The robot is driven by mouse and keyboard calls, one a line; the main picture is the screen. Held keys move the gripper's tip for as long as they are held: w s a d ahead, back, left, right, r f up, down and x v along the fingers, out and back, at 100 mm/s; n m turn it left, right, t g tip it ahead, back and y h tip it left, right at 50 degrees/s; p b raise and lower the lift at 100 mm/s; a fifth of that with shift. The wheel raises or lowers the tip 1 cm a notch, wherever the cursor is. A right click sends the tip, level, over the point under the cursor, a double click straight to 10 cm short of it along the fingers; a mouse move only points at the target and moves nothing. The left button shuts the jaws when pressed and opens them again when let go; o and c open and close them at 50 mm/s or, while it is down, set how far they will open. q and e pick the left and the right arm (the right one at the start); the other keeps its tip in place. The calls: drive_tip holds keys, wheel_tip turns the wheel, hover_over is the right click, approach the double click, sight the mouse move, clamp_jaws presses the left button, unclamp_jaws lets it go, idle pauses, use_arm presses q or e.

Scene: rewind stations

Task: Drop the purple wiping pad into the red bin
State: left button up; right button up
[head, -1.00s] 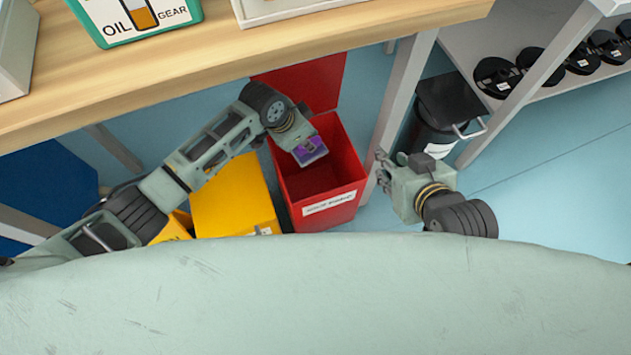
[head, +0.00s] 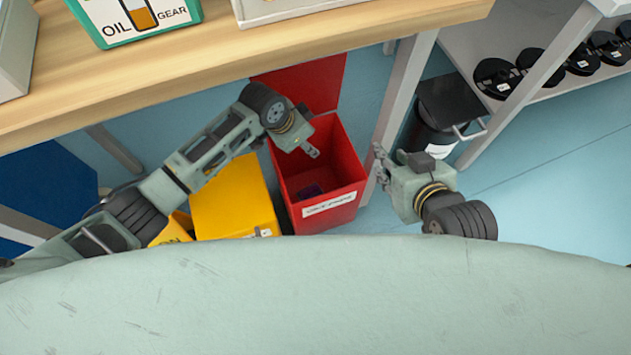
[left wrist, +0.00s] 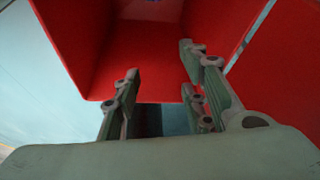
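The purple wiping pad (head: 309,191) lies low inside the open red bin (head: 352,170), partly in shadow. In the left wrist view a small bit of the pad (left wrist: 152,1) shows at the top edge, inside the red bin (left wrist: 130,60). My left gripper (head: 311,151) is above the bin's opening, apart from the pad. In the left wrist view my left gripper (left wrist: 158,95) has its fingers spread with nothing between them. My right gripper (head: 380,165) is to the right of the bin, near the table leg; its finger opening is too small to judge.
A yellow bin (head: 235,200) stands left of the red bin. A black bin (head: 440,115) stands behind on the right. The wooden table (head: 230,70) overhangs the bins, with a grey leg (head: 405,95) close to my right gripper. Blue floor is free at right.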

use_arm(q)
drive_tip(key=v, duration=1.2)
drive_tip(key=shift+d, duration=0.1)
